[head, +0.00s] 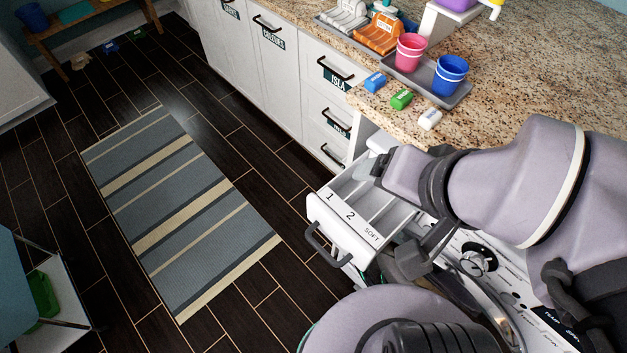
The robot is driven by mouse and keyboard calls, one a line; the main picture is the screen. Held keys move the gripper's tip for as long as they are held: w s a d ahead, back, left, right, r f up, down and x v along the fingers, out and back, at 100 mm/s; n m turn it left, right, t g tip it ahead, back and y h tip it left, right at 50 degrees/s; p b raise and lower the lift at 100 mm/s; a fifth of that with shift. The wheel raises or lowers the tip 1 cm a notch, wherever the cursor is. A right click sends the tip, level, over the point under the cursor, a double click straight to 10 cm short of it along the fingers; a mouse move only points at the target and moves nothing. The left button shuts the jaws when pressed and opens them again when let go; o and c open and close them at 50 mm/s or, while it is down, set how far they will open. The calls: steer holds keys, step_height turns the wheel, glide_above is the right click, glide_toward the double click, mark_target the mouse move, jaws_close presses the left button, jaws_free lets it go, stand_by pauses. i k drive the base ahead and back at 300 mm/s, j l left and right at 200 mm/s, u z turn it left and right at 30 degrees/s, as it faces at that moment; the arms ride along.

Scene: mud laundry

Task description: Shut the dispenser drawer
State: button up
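The dispenser drawer (355,210) is white and stands pulled out from the washing machine (505,270), with its compartments visible from above. Its front panel is marked 1, 2 and SOFT, and a dark grey handle (326,245) hangs on its front. My gripper (402,175) is at the end of my arm, over the back right part of the drawer. It hides part of the drawer and of the machine's front. I cannot tell whether it touches the drawer, and its finger gap is not clear.
The granite counter (530,70) above holds a tray (455,95) with a pink cup (409,52) and a blue cup (449,75). Small blue, green and white blocks lie near its edge. A striped rug (180,205) lies on the open floor at left.

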mark_target(359, 218)
steer(key=u, duration=0.75)
steer(key=j+z, duration=0.15)
steer(key=j, duration=0.15)
steer(key=k+j+z, duration=0.2)
steer(key=j+z, duration=0.15)
steer(key=j, duration=0.25)
steer(key=k, duration=0.05)
